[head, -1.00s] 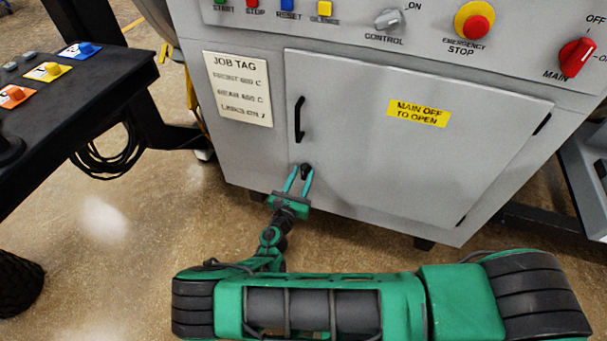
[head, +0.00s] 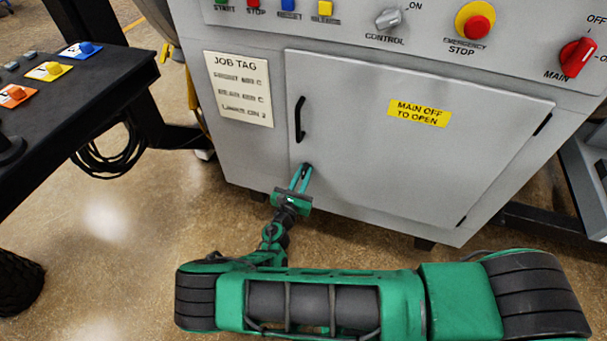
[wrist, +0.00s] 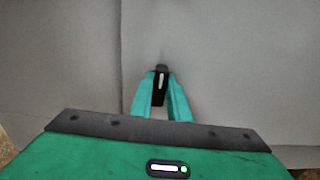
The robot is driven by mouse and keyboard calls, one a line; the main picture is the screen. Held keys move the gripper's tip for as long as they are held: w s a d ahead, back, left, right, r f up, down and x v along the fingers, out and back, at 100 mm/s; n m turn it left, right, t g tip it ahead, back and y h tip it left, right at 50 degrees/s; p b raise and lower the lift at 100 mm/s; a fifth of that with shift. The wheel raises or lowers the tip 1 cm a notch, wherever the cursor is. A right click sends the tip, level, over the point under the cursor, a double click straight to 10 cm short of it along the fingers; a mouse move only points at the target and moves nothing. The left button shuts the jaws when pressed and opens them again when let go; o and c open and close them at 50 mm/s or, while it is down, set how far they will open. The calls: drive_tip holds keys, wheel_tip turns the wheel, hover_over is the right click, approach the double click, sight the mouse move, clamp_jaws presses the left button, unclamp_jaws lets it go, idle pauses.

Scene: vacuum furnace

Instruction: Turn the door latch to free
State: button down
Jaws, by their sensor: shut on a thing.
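The door latch (wrist: 161,69) is a small black knob low on the left side of the grey cabinet door (head: 360,150), below the black door handle (head: 299,119). In the wrist view it sits between my fingertips and carries a pale mark pointing up and down the picture. My gripper (head: 304,170) is shut on the latch, its two green fingers on either side of it; it also shows in the wrist view (wrist: 160,84). In the head view my fingers mostly hide the latch. The door is closed.
A yellow "MAIN OFF TO OPEN" label (head: 419,112) is on the door. Above are the red main switch (head: 577,57), emergency stop (head: 477,27) and control knob (head: 388,18). A black table (head: 60,110) stands at left; the floor between is clear.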

drive_tip(key=m, duration=0.8)
drive_tip(key=shift+f, duration=0.1)
drive_tip(key=m, duration=0.4)
drive_tip(key=shift+s+d+f, duration=0.1)
drive_tip(key=shift+f+m, duration=0.1)
drive_tip(key=shift+m, duration=1.6)
drive_tip(key=shift+d, duration=0.1)
drive_tip(key=c, duration=1.7)
unclamp_jaws()
drive_tip(key=shift+s, duration=0.1)
